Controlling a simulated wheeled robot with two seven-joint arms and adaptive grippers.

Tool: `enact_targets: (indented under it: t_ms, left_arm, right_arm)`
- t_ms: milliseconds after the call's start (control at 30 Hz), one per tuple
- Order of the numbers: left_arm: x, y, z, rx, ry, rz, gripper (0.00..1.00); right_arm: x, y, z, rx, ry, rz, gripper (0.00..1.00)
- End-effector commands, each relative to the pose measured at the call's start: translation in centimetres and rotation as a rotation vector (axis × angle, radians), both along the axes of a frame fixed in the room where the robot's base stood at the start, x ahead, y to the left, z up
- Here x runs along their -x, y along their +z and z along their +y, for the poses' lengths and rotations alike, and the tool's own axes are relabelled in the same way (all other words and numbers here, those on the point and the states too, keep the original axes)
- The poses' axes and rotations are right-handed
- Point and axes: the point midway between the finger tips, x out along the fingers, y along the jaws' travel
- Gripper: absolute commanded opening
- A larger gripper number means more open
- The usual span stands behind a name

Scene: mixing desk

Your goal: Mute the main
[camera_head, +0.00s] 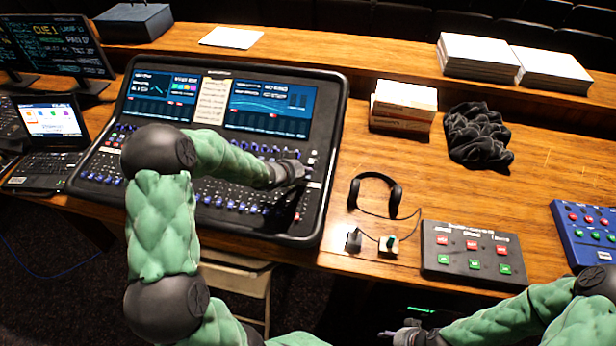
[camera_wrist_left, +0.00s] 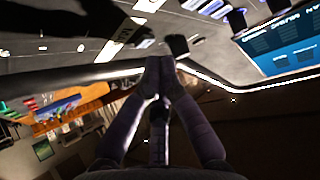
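The mixing desk (camera_head: 332,130) is a black console with two lit screens and rows of faders and small buttons. My left arm reaches across it from the lower left, hiding part of the faders. My left gripper (camera_head: 296,172) is over the right-hand part of the desk, near the rightmost controls. In the left wrist view its fingers (camera_wrist_left: 160,72) meet at the tips with nothing seen between them, close to the desk's surface. I cannot tell whether they touch a button, and no mute label is legible. My right gripper (camera_head: 400,334) is low at the bottom edge, partly cut off, away from the desk.
A laptop (camera_head: 52,130) stands left of the desk. Headphones (camera_head: 377,190), a button box (camera_head: 470,252) with red and green keys, a blue box (camera_head: 588,232), a small box stack (camera_head: 403,106) and a dark cloth (camera_head: 478,135) lie to the right. Paper stacks (camera_head: 478,56) sit behind.

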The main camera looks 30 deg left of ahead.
Motion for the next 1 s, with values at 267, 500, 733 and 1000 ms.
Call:
enact_targets:
  t_ms: [267,500,733,1000]
  left_arm:
    - [0.0,-0.4,0.0,0.000,0.000,0.000,0.00]
    - [-0.1,-0.9,0.0,0.000,0.000,0.000,0.00]
    - [-0.1,-0.8,0.0,0.000,0.000,0.000,0.00]
    - [-0.1,-1.0,0.0,0.000,0.000,0.000,0.00]
  right_arm:
    - [0.0,-0.2,0.0,0.000,0.000,0.000,0.47]
    - [0.0,-0.5,0.0,0.000,0.000,0.000,0.47]
    - [0.0,-0.5,0.0,0.000,0.000,0.000,0.47]
    - [0.0,-0.6,0.0,0.000,0.000,0.000,0.47]
